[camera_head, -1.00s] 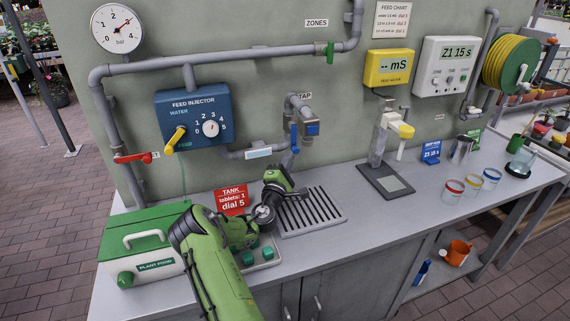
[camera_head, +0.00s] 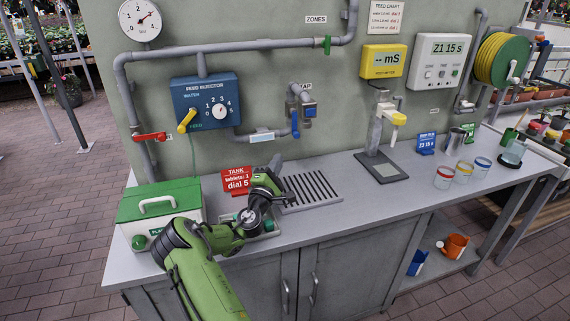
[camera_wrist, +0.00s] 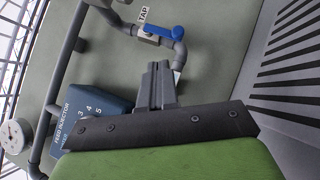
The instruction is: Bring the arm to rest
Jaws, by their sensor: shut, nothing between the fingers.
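My green arm reaches up from the bottom of the head view over the left part of the bench (camera_head: 330,214). My gripper (camera_head: 276,163), with grey fingers, is at its end, above the bench between the red TANK sign (camera_head: 236,181) and the slotted drain (camera_head: 312,190). It points toward the wall, below the tap (camera_head: 296,122). In the wrist view the gripper's fingers (camera_wrist: 158,84) are together with nothing between them. They stand clear of the blue feed injector (camera_wrist: 95,118) and the blue-handled tap (camera_wrist: 165,33).
A green-lidded box (camera_head: 160,210) stands close left of my arm. A small tray (camera_head: 262,229) is partly hidden behind it. A meter stand (camera_head: 378,160) and several jars (camera_head: 464,171) are farther right. The front middle of the bench is clear.

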